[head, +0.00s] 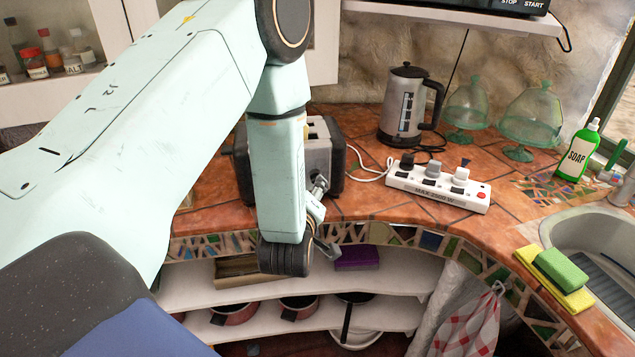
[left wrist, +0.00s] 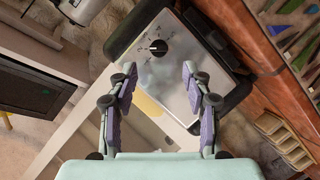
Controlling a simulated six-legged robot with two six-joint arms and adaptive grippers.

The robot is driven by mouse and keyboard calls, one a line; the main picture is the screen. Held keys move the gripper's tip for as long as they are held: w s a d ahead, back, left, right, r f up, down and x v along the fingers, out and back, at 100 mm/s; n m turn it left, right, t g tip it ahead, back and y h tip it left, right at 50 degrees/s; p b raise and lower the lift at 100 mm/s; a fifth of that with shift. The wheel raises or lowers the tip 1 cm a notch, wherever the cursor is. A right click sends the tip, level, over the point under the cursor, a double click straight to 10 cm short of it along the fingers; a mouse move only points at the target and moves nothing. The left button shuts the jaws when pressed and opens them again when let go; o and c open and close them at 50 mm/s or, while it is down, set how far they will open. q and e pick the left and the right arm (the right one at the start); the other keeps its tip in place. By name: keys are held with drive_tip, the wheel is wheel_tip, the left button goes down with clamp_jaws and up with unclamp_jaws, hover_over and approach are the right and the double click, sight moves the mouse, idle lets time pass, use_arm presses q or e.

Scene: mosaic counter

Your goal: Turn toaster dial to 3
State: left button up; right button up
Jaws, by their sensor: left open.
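The toaster (head: 338,158), black with a metal front, stands on the tiled counter in the head view, partly hidden behind my left arm. In the left wrist view, the toaster's metal face (left wrist: 178,62) shows a round dial (left wrist: 158,47) with a dark pointer and marks around it. My left gripper (left wrist: 158,78) is open and empty in front of that face. Its two fingers stand apart below the dial in the picture, and the dial is not between them. In the head view the left gripper (head: 322,205) is mostly hidden by my forearm. My right gripper is not in view.
A white power strip (head: 437,187) with plugs lies right of the toaster, near the kettle (head: 408,105) and green glass domes (head: 530,115). A soap bottle (head: 579,152), a sponge (head: 560,270) and a sink (head: 590,240) are at right. Shelves with pans (head: 235,313) lie below the counter.

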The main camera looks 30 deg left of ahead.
sight(314, 179)
use_arm(q)
drive_tip(key=x, duration=0.6)
drive_tip(key=shift+w+a, duration=0.25)
drive_tip(key=shift+w, duration=0.1)
drive_tip(key=shift+w+d, duration=0.1)
drive_tip(key=shift+d, duration=0.2)
drive_tip(key=shift+c, duration=1.2)
drive_tip(key=shift+a, duration=0.2)
drive_tip(key=c, duration=0.6)
drive_tip(key=shift+d, duration=0.1)
clamp_jaws()
